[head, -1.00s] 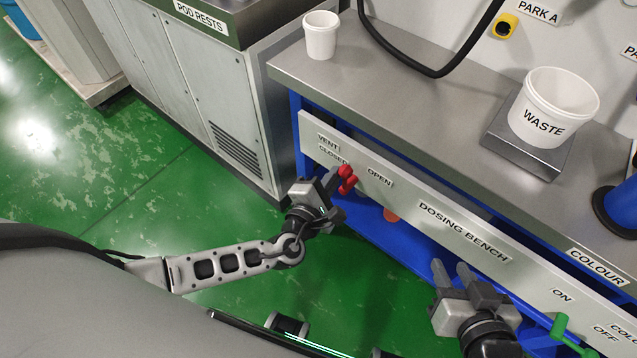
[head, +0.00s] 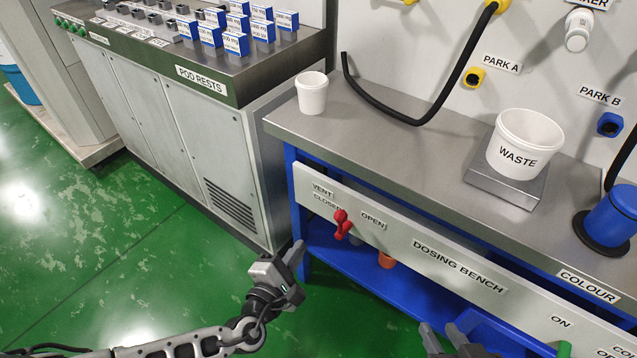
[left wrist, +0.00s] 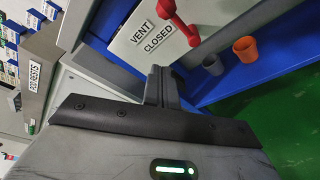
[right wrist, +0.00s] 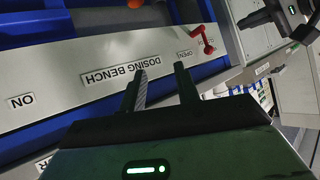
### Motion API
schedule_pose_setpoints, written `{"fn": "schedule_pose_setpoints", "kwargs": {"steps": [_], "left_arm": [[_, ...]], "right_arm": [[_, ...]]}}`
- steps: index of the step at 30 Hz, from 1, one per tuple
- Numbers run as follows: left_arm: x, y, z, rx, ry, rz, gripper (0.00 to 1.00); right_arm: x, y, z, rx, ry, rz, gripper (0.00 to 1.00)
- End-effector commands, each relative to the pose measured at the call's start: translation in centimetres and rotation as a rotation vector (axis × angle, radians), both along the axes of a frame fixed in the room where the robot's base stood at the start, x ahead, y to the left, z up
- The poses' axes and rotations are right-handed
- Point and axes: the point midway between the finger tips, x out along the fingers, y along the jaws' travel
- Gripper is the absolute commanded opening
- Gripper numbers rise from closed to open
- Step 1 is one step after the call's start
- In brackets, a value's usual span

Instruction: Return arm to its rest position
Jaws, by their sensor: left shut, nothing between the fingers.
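My left gripper (head: 296,258) is shut and empty. It is in front of the bench's left end, below and left of the red vent handle (head: 342,224), apart from it. The left wrist view shows its fingers (left wrist: 161,86) together, with the red handle (left wrist: 181,24) beyond them near the CLOSED label. The handle sits on the front panel between the CLOSED and OPEN labels. My right gripper (head: 445,340) is at the bottom edge of the head view, partly cut off. In the right wrist view its fingers (right wrist: 160,82) are apart with nothing between them.
The dosing bench (head: 400,150) carries a white cup (head: 312,92) and a WASTE tub (head: 524,143) on a scale. Orange (head: 387,260) and grey cups are on the blue lower shelf. The pod rests cabinet (head: 170,120) stands left. Green floor (head: 150,260) is open in front.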

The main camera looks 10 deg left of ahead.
Motion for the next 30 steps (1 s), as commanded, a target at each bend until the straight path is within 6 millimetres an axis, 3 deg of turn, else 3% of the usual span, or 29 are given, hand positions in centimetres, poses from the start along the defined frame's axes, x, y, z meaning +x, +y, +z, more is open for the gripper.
{"fn": "schedule_pose_setpoints", "kwargs": {"steps": [5, 8, 11, 16, 21, 22, 24, 27, 30], "left_arm": [[-0.1, 0.0, 0.0, -0.028, 0.012, 0.009, 0.0], [-0.8, -0.2, 0.1, -0.225, 0.091, 0.076, 0.0], [-2.4, -0.5, 0.1, -0.665, 0.251, 0.232, 0.0], [-6.6, -1.3, 0.8, -1.751, 0.526, 0.67, 0.0], [-10.3, -1.8, 3.6, -2.816, 0.593, 1.132, 0.0], [-10.8, -1.7, 4.2, 2.756, -0.538, -1.111, 0.0], [-11.6, -1.4, 5.7, 2.452, -0.396, -0.991, 0.0], [-12.4, -0.9, 7.4, 2.139, -0.265, -0.863, 0.0], [-12.7, -0.6, 8.3, 1.968, -0.201, -0.789, 0.0]], "right_arm": [[0.3, 0.0, 0.3, -0.001, -0.009, -0.001, 0.32], [0.4, -0.1, 0.6, -0.002, -0.011, -0.001, 0.32], [0.4, -0.1, 1.2, -0.006, -0.012, -0.001, 0.32], [0.4, -0.3, 1.9, -0.021, -0.007, 0.0, 0.32], [0.5, -0.4, 2.1, -0.035, 0.004, 0.001, 0.32], [0.5, -0.5, 2.1, -0.038, 0.005, 0.002, 0.32], [0.5, -0.5, 2.2, -0.042, 0.007, 0.002, 0.32], [0.4, -0.6, 2.1, -0.048, 0.012, 0.003, 0.32], [0.3, -0.6, 1.9, -0.052, 0.019, 0.005, 0.32]]}}
